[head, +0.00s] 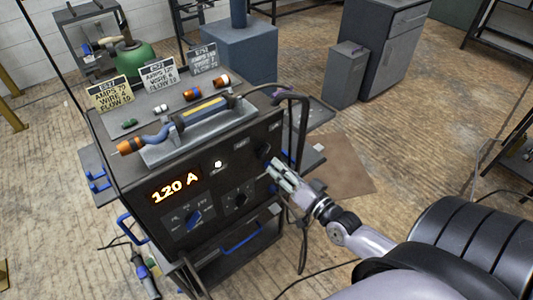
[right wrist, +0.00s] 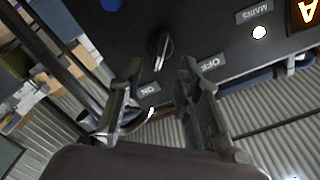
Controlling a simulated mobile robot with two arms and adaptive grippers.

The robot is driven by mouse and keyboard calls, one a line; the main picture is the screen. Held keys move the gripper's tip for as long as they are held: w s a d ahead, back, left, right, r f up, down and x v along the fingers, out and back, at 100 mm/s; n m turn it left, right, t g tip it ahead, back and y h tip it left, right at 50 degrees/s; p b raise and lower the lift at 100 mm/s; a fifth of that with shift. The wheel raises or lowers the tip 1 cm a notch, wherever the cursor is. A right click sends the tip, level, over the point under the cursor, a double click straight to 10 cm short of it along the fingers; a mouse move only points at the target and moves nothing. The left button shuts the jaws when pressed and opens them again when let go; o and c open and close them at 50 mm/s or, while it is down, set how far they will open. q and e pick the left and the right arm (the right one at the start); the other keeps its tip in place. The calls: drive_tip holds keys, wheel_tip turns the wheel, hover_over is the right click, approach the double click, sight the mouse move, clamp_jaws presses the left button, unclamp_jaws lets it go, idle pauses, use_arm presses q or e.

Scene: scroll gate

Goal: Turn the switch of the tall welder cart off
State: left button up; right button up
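The tall welder cart (head: 145,200) stands left of centre in the head view, its dark panel showing a lit orange 120 A display (head: 174,189) and a lit white MAINS lamp (head: 217,164). In the right wrist view the dark rotary switch (right wrist: 160,48) sits near the ON label (right wrist: 150,89) and OFF label (right wrist: 211,66). The picture is turned over there; the switch's pale edge points down, nearer ON than OFF. My right gripper (head: 274,170) is at the panel's right side. Its fingers (right wrist: 159,68) are apart, with the switch showing between and beyond their tips; contact cannot be told. My left gripper is out of view.
Other knobs (head: 193,217) and a blue handle (head: 240,238) are on the cart's front. Cables hang by the cart's right edge. Grey cabinets (head: 378,45) stand behind; floor at right is open.

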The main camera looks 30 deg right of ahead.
sight(266, 154)
drive_tip(key=w, duration=0.7)
drive_tip(key=shift+a, duration=0.25)
drive_tip(key=shift+c, duration=0.2)
clamp_jaws()
